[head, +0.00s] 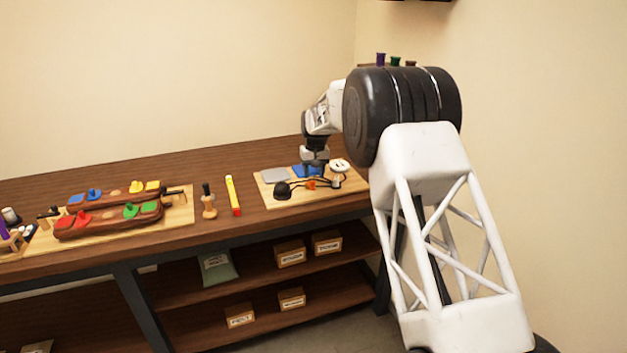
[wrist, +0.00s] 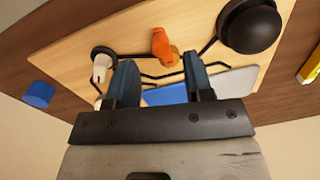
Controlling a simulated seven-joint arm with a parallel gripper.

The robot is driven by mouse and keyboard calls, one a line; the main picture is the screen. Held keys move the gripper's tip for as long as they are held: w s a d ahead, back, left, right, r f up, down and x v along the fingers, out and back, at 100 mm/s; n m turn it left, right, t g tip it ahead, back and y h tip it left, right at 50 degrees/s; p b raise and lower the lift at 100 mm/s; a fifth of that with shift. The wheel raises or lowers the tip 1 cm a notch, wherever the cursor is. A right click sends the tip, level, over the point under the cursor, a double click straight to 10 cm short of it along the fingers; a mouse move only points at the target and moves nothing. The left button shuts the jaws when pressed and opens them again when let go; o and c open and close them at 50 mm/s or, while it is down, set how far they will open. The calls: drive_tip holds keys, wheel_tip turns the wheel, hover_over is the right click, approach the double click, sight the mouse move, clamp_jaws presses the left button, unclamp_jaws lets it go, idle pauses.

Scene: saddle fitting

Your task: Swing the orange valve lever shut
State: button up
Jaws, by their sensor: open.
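The orange valve lever (head: 311,184) sits on a light wooden board (head: 325,190) at the right of the bench. My gripper (head: 314,171) hangs over the board, close to the lever. In the wrist view, my gripper (wrist: 160,68) has its two blue-grey fingers apart with nothing held between them. The lever shows beyond the fingertips, roughly between them. Whether a finger touches it cannot be told.
A black dome (wrist: 249,25) and a white peg (wrist: 100,68) on a dark round base flank the lever. Blue and grey plates (wrist: 232,82) lie on the board.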

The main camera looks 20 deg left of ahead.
drive_tip(key=shift+d+r, duration=0.1)
drive_tip(key=shift+r, duration=1.6)
drive_tip(key=s+d+r+m, duration=0.1)
drive_tip(key=s+d+r, duration=0.2)
drive_tip(key=d+r, duration=0.5)
drive_tip(key=s+d+r+m, duration=0.15)
drive_tip(key=d+r, duration=0.35)
drive_tip(key=d, duration=0.7)
drive_tip(key=s+d+r+m+t, duration=0.1)
drive_tip(key=s+d+r, duration=0.4)
drive_tip(key=d, duration=0.4)
drive_tip(key=s+d+r, duration=0.2)
drive_tip(key=s+d, duration=0.6)
drive_tip(key=d, duration=0.1)
drive_tip(key=s+d+r+m+t, duration=0.1)
drive_tip(key=s+d+r+m, duration=0.1)
drive_tip(key=s+d, duration=1.45)
drive_tip(key=s+d+f, duration=0.2)
drive_tip(key=s+f, duration=0.1)
drive_tip(key=s, duration=0.5)
drive_tip(key=s+d+f+m, duration=0.1)
drive_tip(key=s+d+f, duration=0.1)
drive_tip(key=s, duration=0.6)
drive_tip(key=s+d+f+m+t, duration=0.1)
drive_tip(key=s+d+f, duration=0.2)
drive_tip(key=s, duration=0.5)
drive_tip(key=shift+s+d+f+h, duration=0.2)
drive_tip(key=shift+d+f+h, duration=0.1)
drive_tip(key=shift+d, duration=0.35)
